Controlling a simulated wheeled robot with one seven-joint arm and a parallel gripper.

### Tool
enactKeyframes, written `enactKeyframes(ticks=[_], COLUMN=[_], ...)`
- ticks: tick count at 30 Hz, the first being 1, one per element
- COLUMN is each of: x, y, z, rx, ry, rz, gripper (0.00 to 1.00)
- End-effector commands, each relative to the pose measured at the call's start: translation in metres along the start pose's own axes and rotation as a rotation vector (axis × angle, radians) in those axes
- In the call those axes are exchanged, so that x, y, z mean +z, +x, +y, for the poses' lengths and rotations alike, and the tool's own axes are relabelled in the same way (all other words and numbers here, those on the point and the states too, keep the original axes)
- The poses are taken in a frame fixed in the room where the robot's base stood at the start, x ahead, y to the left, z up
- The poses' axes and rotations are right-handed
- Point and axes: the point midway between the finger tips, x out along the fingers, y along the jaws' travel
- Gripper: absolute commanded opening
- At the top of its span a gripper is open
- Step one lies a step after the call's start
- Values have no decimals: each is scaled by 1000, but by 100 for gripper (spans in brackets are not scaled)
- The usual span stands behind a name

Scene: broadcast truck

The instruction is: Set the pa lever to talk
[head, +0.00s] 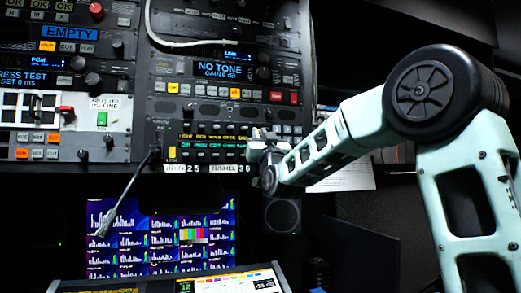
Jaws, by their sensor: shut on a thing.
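My gripper (257,140) is at the right end of the lower panel (208,147) with the green and yellow text rows, in the middle rack. It is shut on a small part at the panel face, which appears to be the pa lever. The fingers and wrist cover most of the lever, so its position and any talk marking cannot be read. My arm reaches in from the right.
A gooseneck microphone (130,190) sticks out left of my gripper. Label strips run below the panel. A speaker (282,214) sits below my wrist, and a monitor (160,240) with colour bars stands lower left. A paper sheet (345,178) hangs behind my arm.

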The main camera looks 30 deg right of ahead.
Motion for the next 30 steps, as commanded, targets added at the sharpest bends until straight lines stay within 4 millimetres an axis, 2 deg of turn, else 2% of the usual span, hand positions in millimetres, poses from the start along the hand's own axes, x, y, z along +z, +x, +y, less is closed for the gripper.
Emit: enactKeyframes(ticks=[1, 9, 28, 29, 30], x=[7, 12, 8, 8, 8], y=[-5, -5, -2, -2, -2], z=[0, 0, 0, 0, 0], rx=[0, 0, 0, 1, 0], ry=[1, 1, 0, 0, 0], rz=[16, 102, 168, 168, 168], gripper=[0, 0, 0, 19, 30])
